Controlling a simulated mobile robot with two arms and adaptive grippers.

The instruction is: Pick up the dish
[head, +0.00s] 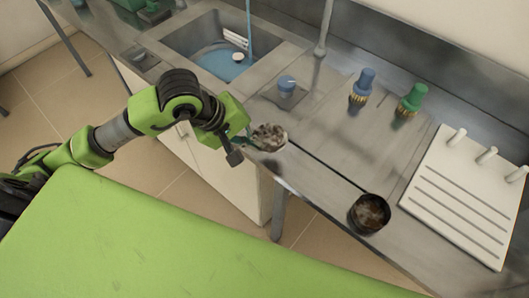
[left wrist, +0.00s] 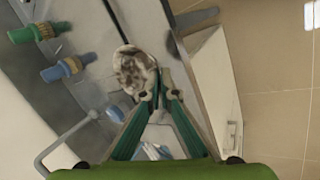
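The dish (head: 269,137) is a small pale round dish with brown and white clumped contents, at the front edge of the steel counter in the head view. It also shows in the left wrist view (left wrist: 133,68). My left gripper (head: 242,144) is at the dish's near left side. In the left wrist view its green fingers (left wrist: 158,95) converge to a narrow gap at the dish's rim and appear shut on it. I cannot tell whether the dish touches the counter. My right gripper is not in view.
A black bowl (head: 369,214) with brown contents stands at the counter's front edge. Blue (head: 363,86) and green (head: 411,101) fittings stand farther back. A white pegged board (head: 465,195) is at right, a sink (head: 208,48) at back left. A blue-topped item (head: 287,84) stands behind the dish.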

